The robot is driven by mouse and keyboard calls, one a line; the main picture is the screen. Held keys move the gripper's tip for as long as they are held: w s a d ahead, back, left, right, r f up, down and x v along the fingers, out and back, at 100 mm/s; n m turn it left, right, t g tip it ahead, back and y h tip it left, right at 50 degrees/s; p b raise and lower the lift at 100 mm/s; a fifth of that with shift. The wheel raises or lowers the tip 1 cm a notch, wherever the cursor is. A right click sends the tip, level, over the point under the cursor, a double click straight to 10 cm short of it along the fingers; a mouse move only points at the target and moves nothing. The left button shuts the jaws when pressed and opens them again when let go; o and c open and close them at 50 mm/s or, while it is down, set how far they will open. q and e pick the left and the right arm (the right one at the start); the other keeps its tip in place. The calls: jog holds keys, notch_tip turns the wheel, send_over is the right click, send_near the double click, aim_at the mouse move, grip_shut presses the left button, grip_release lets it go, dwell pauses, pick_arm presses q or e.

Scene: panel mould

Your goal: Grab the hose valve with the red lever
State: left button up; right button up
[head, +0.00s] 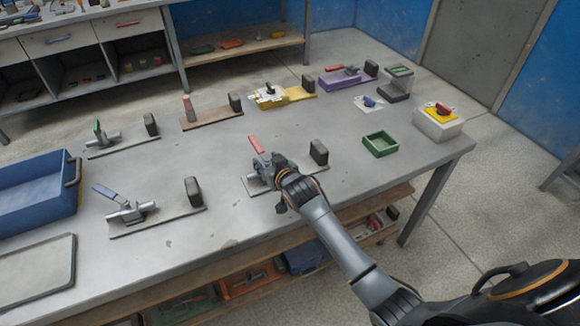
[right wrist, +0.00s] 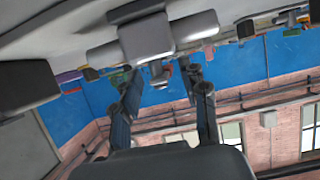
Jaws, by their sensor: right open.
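A grey hose valve (head: 260,172) with a raised red lever (head: 256,145) sits on a thin grey plate near the front middle of the table. My right gripper (head: 275,171) is right at this valve from the front right and partly hides its body. In the right wrist view, my right gripper (right wrist: 165,75) is open, its two fingers apart, with the grey valve body (right wrist: 146,38) just beyond the tips. A small red piece shows between the fingertips. I cannot tell whether the fingers touch the valve. My left gripper is not in view.
Similar valves with a blue lever (head: 105,192) and a green lever (head: 98,130) stand to the left. A dark block (head: 319,152) shares the plate. A blue bin (head: 35,195) is far left.

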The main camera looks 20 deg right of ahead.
jog(key=shift+w+f, duration=0.1)
jog(key=shift+w, duration=0.15)
jog(key=shift+c, duration=0.2)
grip_shut()
jog(key=shift+r, duration=0.2)
